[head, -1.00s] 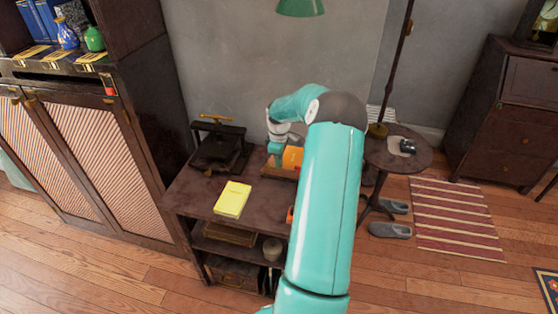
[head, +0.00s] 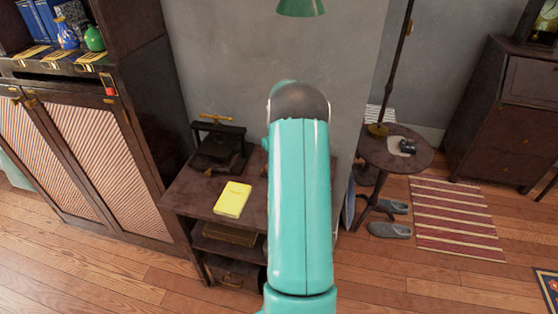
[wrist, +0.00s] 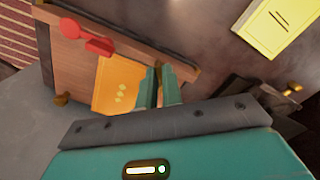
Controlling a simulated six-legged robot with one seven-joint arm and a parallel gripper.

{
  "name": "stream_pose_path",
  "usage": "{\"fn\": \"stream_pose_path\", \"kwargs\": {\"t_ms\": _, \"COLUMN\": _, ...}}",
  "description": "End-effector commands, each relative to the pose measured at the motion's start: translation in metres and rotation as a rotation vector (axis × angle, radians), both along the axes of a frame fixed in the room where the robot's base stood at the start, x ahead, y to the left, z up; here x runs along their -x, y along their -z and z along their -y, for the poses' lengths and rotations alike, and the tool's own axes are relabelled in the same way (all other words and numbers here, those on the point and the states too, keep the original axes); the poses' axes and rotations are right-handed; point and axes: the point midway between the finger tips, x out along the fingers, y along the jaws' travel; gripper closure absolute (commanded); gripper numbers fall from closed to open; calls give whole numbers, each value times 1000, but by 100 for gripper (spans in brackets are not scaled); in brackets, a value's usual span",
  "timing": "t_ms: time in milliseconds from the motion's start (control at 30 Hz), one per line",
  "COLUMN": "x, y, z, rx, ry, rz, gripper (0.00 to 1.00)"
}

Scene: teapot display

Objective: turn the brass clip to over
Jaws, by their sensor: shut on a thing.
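My gripper (wrist: 160,86) shows in the wrist view, its two teal fingertips close together at the right edge of an orange piece with yellow diamonds (wrist: 113,84). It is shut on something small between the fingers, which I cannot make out. The orange piece lies against a brown wooden tray or box (wrist: 75,66). A small brass-coloured piece (wrist: 62,99) sits at the wood's lower left corner, apart from the fingers; I cannot tell if it is the brass clip. In the head view my arm hides the gripper and the wooden piece.
A red piece (wrist: 86,38) lies on the wood. A yellow book (head: 232,199) lies on the dark table (head: 195,195), also seen in the wrist view (wrist: 280,24). A dark press (head: 218,150) stands behind it. A round side table (head: 420,160) stands right.

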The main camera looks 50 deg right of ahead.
Motion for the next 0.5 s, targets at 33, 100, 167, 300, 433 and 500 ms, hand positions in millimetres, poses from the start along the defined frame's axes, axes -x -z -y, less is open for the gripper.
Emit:
{"fn": "stream_pose_path", "kwargs": {"t_ms": 33, "x": -1, "y": -1, "z": 0, "rx": 3, "ry": 41, "rz": 1, "gripper": 100}}
{"fn": "stream_pose_path", "kwargs": {"t_ms": 100, "x": -1, "y": -1, "z": 0, "rx": 2, "ry": 107, "rz": 1, "gripper": 100}}
{"fn": "stream_pose_path", "kwargs": {"t_ms": 167, "x": -1, "y": -1, "z": 0, "rx": 2, "ry": 164, "rz": 0, "gripper": 100}}
{"fn": "stream_pose_path", "kwargs": {"t_ms": 300, "x": -1, "y": -1, "z": 0, "rx": 2, "ry": 296, "rz": 1, "gripper": 100}}
{"fn": "stream_pose_path", "kwargs": {"t_ms": 433, "x": -1, "y": -1, "z": 0, "rx": 2, "ry": 410, "rz": 1, "gripper": 100}}
{"fn": "stream_pose_path", "kwargs": {"t_ms": 500, "x": -1, "y": -1, "z": 0, "rx": 2, "ry": 464, "rz": 1, "gripper": 100}}
